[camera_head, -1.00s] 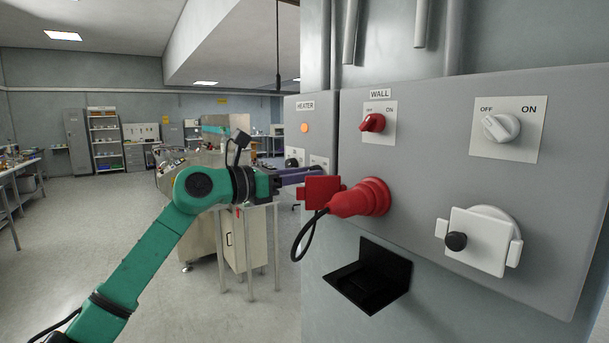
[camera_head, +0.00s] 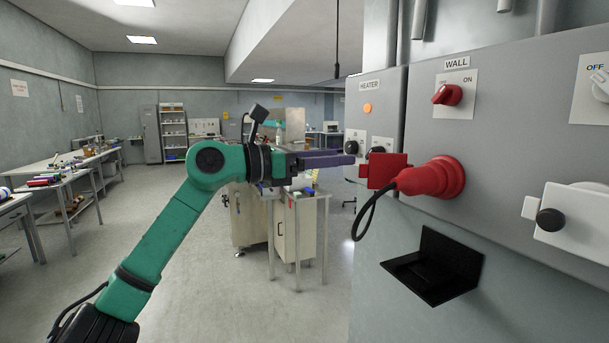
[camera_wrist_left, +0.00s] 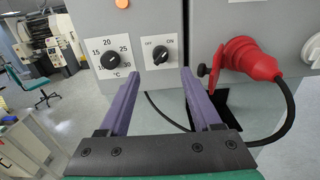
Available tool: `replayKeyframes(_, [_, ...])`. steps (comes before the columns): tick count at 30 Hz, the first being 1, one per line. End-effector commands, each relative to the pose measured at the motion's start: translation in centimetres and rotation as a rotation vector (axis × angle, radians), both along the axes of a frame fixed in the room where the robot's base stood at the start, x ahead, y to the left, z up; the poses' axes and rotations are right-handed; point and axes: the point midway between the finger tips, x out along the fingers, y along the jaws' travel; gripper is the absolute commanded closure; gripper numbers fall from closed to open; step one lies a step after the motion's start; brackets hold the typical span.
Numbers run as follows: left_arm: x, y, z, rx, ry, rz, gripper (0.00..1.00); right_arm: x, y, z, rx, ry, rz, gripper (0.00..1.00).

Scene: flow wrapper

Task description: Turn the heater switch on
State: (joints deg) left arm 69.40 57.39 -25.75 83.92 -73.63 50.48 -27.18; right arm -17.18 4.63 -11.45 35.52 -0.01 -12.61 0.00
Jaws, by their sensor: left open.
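The heater switch is a black knob on a white OFF/ON plate; it shows in the left wrist view (camera_wrist_left: 160,54) and, partly hidden, in the head view (camera_head: 379,149) under the HEATER label (camera_head: 369,86). My right gripper is not in view.
A temperature dial (camera_wrist_left: 111,60) sits left of the switch. A red plug (camera_head: 432,178) with a black cable juts out at the right, close to my fingers. A red WALL switch (camera_head: 447,95) is higher up. A black bracket (camera_head: 436,268) sticks out below.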

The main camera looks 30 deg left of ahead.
Motion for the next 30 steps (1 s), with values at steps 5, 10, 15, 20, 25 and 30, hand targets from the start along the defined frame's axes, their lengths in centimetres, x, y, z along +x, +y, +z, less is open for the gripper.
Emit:
replayKeyframes(5, [-3.6, 3.0, -0.6, 0.001, 0.000, 0.003, 0.35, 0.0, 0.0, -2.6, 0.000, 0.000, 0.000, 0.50])
replayKeyframes(10, [-5.0, 4.1, -0.2, 0.002, 0.002, -0.001, 0.35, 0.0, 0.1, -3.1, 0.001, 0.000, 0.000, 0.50])
replayKeyframes(15, [-5.2, 4.2, 0.0, 0.001, 0.002, -0.002, 0.35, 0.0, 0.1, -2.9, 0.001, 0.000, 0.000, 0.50])
replayKeyframes(20, [-5.1, 4.2, 0.0, 0.001, 0.002, -0.002, 0.35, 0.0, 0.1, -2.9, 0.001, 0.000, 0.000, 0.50])
replayKeyframes(25, [-4.8, 4.2, -0.3, -0.014, 0.009, -0.006, 0.35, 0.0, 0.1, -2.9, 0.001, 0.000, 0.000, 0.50])
replayKeyframes(30, [1.3, 4.8, -5.8, -0.390, 0.199, -0.060, 0.35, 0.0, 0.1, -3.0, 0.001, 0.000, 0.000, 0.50])
